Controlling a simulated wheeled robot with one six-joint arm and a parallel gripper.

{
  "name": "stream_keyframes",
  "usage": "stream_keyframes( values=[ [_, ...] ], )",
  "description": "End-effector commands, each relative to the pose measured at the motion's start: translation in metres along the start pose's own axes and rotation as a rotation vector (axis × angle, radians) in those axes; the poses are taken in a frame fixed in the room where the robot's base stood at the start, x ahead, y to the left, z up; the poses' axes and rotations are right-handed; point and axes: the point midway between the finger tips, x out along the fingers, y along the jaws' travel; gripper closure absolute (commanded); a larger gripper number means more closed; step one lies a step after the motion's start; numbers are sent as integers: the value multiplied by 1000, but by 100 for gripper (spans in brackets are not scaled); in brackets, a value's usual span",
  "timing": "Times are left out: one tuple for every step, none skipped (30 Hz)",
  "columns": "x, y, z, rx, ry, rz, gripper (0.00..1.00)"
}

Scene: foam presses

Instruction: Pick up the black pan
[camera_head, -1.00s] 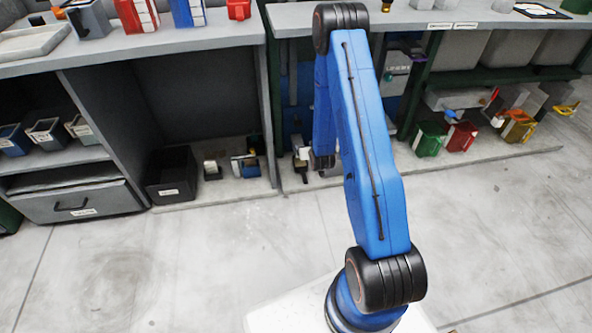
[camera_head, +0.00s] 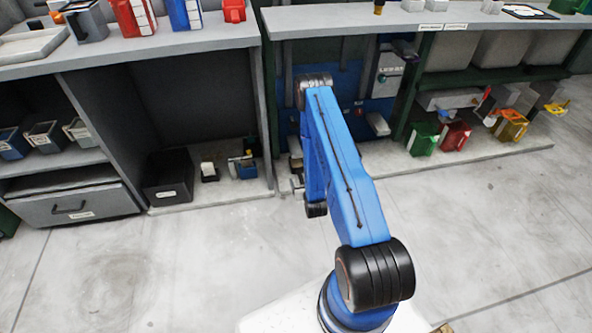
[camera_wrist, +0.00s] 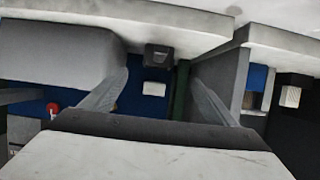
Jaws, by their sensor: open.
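I cannot make out a clear black pan in either view. A black open bin (camera_head: 170,178) with a white label stands on the low base board in the head view; I cannot tell whether it is the pan. In the wrist view a small dark object (camera_wrist: 158,56) shows beyond my fingers, too blurred to name. My gripper (camera_wrist: 160,80) is open, with its two grey fingers spread and nothing between them. In the head view my gripper is mostly hidden behind my blue arm, near the low shelf to the right of the bin.
A grey drawer (camera_head: 75,204) and small bins (camera_head: 45,138) are at the left. Green (camera_head: 424,139) and red (camera_head: 455,137) bins stand on the low board at the right. The worktop (camera_head: 340,20) overhangs the low space. The floor (camera_head: 130,270) in front is clear.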

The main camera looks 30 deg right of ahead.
Motion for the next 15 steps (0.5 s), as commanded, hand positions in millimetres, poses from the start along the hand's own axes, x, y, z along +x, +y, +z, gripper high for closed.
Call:
stream_keyframes(
  values=[
    [8, 0, 0, 0, 1, 0, 19],
    [14, 0, -1, 0, 2, 0, 19],
    [21, 0, 0, 0, 1, 0, 19],
    [26, 0, 0, 0, 1, 0, 19],
    [32, 0, 0, 0, 1, 0, 19],
    [39, 0, 0, 0, 1, 0, 19],
    [44, 0, 0, 0, 1, 0, 19],
    [49, 0, 0, 0, 1, 0, 19],
    [57, 0, -1, 0, 1, 0, 19],
    [62, 0, -1, 0, 0, 0, 19],
    [67, 0, -1, 0, 1, 0, 19],
    [74, 0, -1, 0, 1, 0, 19],
    [79, 0, 0, 0, 0, 0, 19],
    [84, 0, -1, 0, 1, 0, 19],
    [89, 0, 0, 0, 0, 0, 19]
  ],
)
